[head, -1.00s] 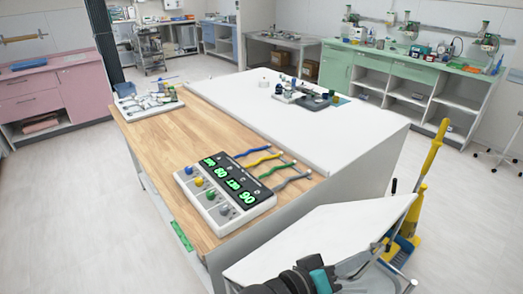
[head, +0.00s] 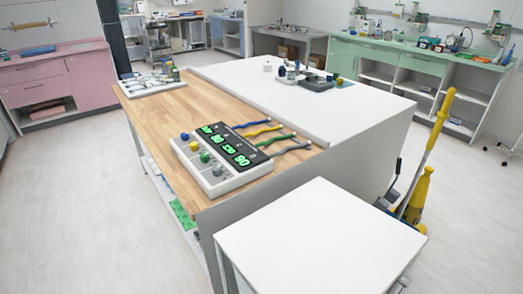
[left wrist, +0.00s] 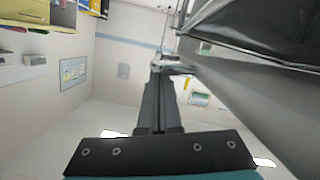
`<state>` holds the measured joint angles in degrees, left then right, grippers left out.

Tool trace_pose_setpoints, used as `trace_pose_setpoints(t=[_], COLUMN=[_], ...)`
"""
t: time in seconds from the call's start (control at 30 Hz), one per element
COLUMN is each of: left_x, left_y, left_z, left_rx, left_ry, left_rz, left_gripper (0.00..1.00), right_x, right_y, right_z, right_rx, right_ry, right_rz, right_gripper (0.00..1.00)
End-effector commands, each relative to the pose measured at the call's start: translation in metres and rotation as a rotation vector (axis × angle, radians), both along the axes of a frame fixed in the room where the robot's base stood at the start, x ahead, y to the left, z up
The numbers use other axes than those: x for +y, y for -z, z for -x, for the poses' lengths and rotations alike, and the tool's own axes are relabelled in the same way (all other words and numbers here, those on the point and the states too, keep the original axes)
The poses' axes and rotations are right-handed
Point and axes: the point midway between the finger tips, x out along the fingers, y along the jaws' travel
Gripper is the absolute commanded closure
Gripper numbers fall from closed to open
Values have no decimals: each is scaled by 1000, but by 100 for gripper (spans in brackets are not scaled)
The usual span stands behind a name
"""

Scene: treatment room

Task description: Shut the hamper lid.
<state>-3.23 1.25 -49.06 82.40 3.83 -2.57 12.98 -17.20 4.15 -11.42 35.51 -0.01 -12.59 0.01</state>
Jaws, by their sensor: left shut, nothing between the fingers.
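The hamper's white lid (head: 320,238) fills the bottom middle of the head view and looks flat and level over the frame. A front leg (head: 232,277) of the hamper shows below its left corner; the rest of the hamper body is hidden under the lid or cut off. My left gripper (left wrist: 168,72) shows only in the left wrist view, with its fingers together and nothing between them. A dark, rimmed surface (left wrist: 265,28) hangs at the upper right there; I cannot tell whether it is part of the hamper. My right gripper is in no view.
A wood and white worktable (head: 150,112) stands just behind the hamper, bearing a display box (head: 225,160). The floor (head: 90,200) is clear at left.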

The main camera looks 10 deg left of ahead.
Motion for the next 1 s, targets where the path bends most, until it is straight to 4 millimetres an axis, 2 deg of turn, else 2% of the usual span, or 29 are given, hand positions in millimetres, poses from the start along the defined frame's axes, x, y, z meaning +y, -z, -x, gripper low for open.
trace_pose_setpoints(t=[0.03, 0.1, 0.3, 0.6, 1.0], left_x=[-2, -2, -4, -4, -3], left_y=[15, 26, 49, 62, 66], left_z=[1, 3, 4, 5, 7], left_rx=[-12, -31, -72, -93, -86], left_ry=[-1, -1, 0, 0, 3], left_rz=[-14, -32, -72, -98, -107], left_gripper=[100, 100, 100, 100, 100], right_x=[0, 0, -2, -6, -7], right_y=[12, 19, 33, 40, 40], right_z=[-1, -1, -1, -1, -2], right_rx=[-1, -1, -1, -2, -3], right_ry=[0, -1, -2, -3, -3], right_rz=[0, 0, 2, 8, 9], right_gripper=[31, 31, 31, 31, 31])
